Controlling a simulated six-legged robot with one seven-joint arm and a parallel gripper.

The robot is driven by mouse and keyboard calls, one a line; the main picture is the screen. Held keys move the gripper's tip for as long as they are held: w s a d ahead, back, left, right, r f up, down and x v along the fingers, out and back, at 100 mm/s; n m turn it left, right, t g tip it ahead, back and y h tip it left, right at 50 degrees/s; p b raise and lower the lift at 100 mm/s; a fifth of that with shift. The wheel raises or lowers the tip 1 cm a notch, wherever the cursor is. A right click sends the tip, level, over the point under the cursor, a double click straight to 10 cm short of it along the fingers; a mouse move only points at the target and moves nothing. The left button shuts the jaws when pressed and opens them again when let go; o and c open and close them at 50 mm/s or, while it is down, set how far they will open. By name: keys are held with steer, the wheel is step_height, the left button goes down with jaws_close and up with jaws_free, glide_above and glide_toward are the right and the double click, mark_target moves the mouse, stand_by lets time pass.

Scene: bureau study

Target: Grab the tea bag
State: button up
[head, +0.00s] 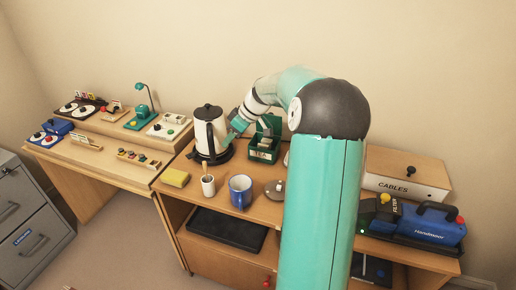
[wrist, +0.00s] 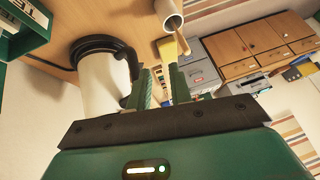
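I cannot make out a single tea bag clearly. A green box (head: 262,155) with an open lid and pale contents stands on the desk, right of the kettle. A green box with a lettered white label (wrist: 22,18), apparently the same one, is cut off at the top left of the wrist view. My gripper (head: 238,123) is above the desk between the kettle and the green box, partly overlapping the kettle's handle side. In the wrist view my gripper (wrist: 161,86) has its two green fingers apart, with nothing visible held between them.
A white kettle (head: 206,131) with a black handle stands close left of my gripper. In front are a cup with wooden sticks (head: 208,186), a blue mug (head: 240,191), a yellow sponge (head: 174,177) and a round lidded item (head: 275,189). My arm hides part of the desk.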

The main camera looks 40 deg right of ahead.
steer(key=s+d+f+t+y, duration=0.1)
steer(key=d+f+t, duration=0.15)
steer(key=d, duration=0.45)
steer(key=s+d+f+t, duration=0.1)
steer(key=d+f, duration=0.2)
steer(key=d, duration=0.4)
steer(key=t, duration=0.3)
glide_toward(264, 145)
steer(key=shift+g, duration=0.25)
steer(key=x, duration=1)
steer(key=shift+w+a, duration=0.1)
steer(key=shift+w, duration=0.1)
jaws_close()
